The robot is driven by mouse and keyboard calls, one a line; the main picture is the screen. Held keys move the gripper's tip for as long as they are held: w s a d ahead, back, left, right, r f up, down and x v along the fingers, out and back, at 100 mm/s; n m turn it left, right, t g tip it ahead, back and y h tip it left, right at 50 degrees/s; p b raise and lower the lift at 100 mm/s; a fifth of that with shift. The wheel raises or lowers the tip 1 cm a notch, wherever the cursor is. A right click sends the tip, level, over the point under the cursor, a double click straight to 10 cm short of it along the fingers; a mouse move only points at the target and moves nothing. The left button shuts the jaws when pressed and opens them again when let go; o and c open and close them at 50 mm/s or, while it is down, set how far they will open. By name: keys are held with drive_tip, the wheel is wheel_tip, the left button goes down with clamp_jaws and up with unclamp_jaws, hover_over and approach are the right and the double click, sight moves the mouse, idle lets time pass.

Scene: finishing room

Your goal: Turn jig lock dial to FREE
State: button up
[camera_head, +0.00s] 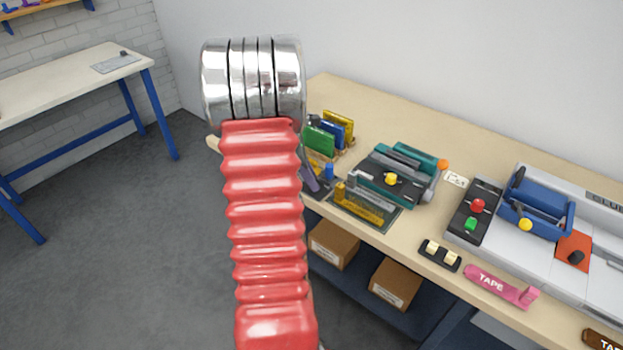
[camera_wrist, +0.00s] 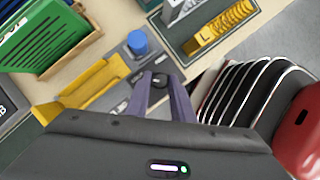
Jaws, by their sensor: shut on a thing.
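The jig lock dial (camera_wrist: 159,80) is a small black knob on a grey plate, in the middle of the wrist view. My gripper (camera_wrist: 159,88) has its two purple-grey fingers closed on either side of this knob. Small pale labels lie on the plate beside the fingers, but I cannot read them, nor tell which setting the dial points at. In the head view my gripper (camera_head: 311,178) is at the bench's left end, mostly behind my red arm, and the dial is hidden there. A blue cylinder (camera_wrist: 138,42) and a yellow jig part (camera_wrist: 88,88) stand close to the dial.
Green, blue and yellow upright pieces (camera_head: 319,141) stand behind the jig. A tray with yellow parts (camera_head: 360,206) lies close on the right. A teal machine (camera_head: 398,175) and a red-and-green button box (camera_head: 474,212) stand further right. Bare bench top (camera_head: 455,150) shows at the back.

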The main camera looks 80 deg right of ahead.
clamp_jaws()
drive_tip(key=shift+m, duration=0.5)
drive_tip(key=m, duration=0.1)
drive_tip(key=m+y, duration=0.1)
drive_tip(key=m, duration=0.1)
drive_tip(key=shift+d+m+y, duration=0.2)
drive_tip(key=shift+m+y, duration=0.1)
drive_tip(key=m+y, duration=0.1)
drive_tip(key=m, duration=0.3)
drive_tip(key=shift+d+m+y, duration=0.15)
drive_tip(key=shift+m+y, duration=0.15)
drive_tip(key=shift+y, duration=0.1)
drive_tip(key=m, duration=0.2)
drive_tip(key=m+y, duration=0.1)
drive_tip(key=m, duration=0.1)
drive_tip(key=shift+s+d+m+t+y, duration=0.1)
drive_tip(key=shift+m+t+y, duration=0.2)
drive_tip(key=shift+t, duration=0.1)
drive_tip(key=m, duration=0.2)
drive_tip(key=m+t, duration=0.1)
drive_tip(key=m, duration=0.1)
drive_tip(key=shift+s+t+y, duration=0.1)
drive_tip(key=shift+t+y, duration=0.2)
